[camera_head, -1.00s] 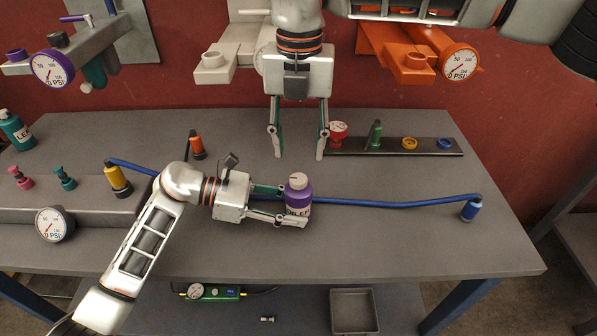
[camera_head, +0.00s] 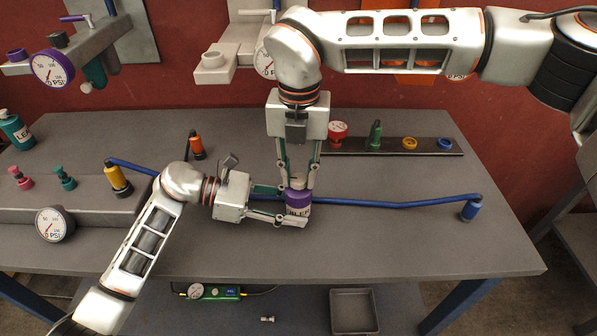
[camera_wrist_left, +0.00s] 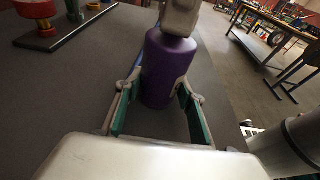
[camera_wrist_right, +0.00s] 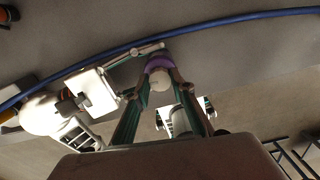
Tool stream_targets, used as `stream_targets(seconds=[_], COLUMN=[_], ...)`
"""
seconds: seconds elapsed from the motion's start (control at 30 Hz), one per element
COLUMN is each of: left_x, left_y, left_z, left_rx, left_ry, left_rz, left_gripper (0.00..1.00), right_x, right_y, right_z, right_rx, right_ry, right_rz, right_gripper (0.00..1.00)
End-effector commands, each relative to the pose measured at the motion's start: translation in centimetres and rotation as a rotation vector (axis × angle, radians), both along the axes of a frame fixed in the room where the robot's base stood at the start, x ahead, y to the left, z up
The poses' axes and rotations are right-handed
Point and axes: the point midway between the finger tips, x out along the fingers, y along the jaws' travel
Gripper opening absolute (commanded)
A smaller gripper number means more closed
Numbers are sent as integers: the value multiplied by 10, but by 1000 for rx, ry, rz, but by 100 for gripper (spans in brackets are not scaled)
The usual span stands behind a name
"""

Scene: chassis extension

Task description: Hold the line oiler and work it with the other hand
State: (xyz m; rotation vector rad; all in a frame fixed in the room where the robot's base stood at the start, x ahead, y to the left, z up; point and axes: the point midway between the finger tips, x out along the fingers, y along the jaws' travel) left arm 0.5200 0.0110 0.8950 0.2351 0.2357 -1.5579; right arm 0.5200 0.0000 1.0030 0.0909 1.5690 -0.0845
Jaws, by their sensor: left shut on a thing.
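The line oiler is a purple bottle (camera_head: 298,208) with a pale cap and a label, upright over the middle of the table. My left gripper (camera_head: 290,205) is shut around its body from the left. In the left wrist view the purple body (camera_wrist_left: 165,70) stands between the two fingers. My right gripper (camera_head: 298,187) points down from above, its fingertips on either side of the oiler's top. In the right wrist view the pale cap (camera_wrist_right: 159,80) lies between the right fingers; whether they press on it I cannot tell.
A blue hose (camera_head: 400,205) runs across the table behind the oiler to a blue fitting (camera_head: 471,210). A dark rail (camera_head: 430,147) with coloured parts lies at the back right. A raised grey block with a gauge (camera_head: 54,224) is at left. The front right tabletop is clear.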

Motion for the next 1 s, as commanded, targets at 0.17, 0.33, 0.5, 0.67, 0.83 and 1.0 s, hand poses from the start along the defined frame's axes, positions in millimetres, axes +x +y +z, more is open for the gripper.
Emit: stream_targets(seconds=[0.17, 0.33, 0.5, 0.67, 0.83, 1.0], left_x=[0, 0, 0, 0, 0, 0], left_y=[0, 0, 0, 0, 0, 0], left_z=[1, 1, 1, 0, 0, 0], left_rx=[-1, -1, -1, -1, 0, 0], left_ry=[-1, -1, -1, 0, 0, 0], left_rz=[0, 0, 0, 0, 0, 0], left_gripper=[26, 26, 26, 26, 26, 26], right_x=[0, 0, 0, 0, 0, 0], right_y=[0, 0, 0, 0, 0, 0], right_z=[0, 0, 1, 1, 1, 1], right_rx=[0, 0, 0, 0, 0, 1], right_ry=[0, -1, -2, -2, -2, -3], right_rz=[1, 23, 94, 208, 364, 526], right_gripper=[2, 2, 2, 2, 2, 2])
